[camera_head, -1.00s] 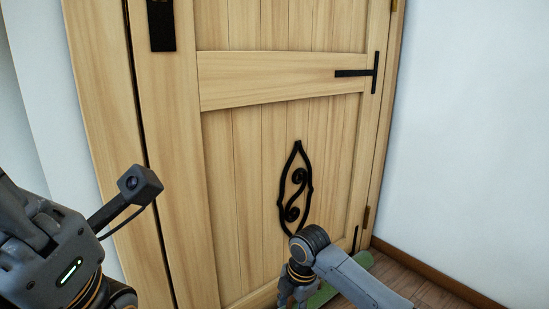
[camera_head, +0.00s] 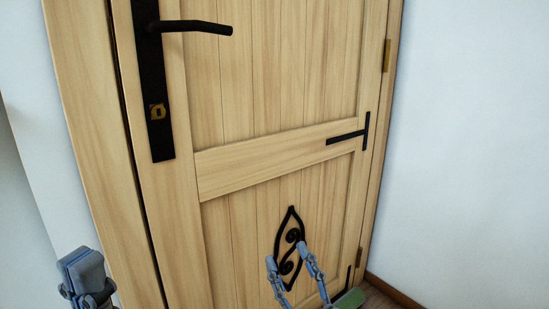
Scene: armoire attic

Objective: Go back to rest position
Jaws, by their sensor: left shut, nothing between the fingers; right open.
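My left gripper (camera_head: 80,262) is at the lower left of the head view, shut and empty, in front of the pale wall and the door frame's left side. My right gripper (camera_head: 289,256) is at the bottom centre. Its two fingers point up and stand apart, with nothing between them. It overlaps the black scroll ornament (camera_head: 291,222) on the wooden door (camera_head: 240,240) in the picture; I cannot tell how far it is from the door. Both arms are mostly below the frame.
The door is closed, with a black handle (camera_head: 195,27) and lock plate at upper left. Black hinge straps are on its right. Plain white walls (camera_head: 470,150) flank it. A green object (camera_head: 350,299) lies low by the door, partly cut off. A strip of wooden floor shows at lower right.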

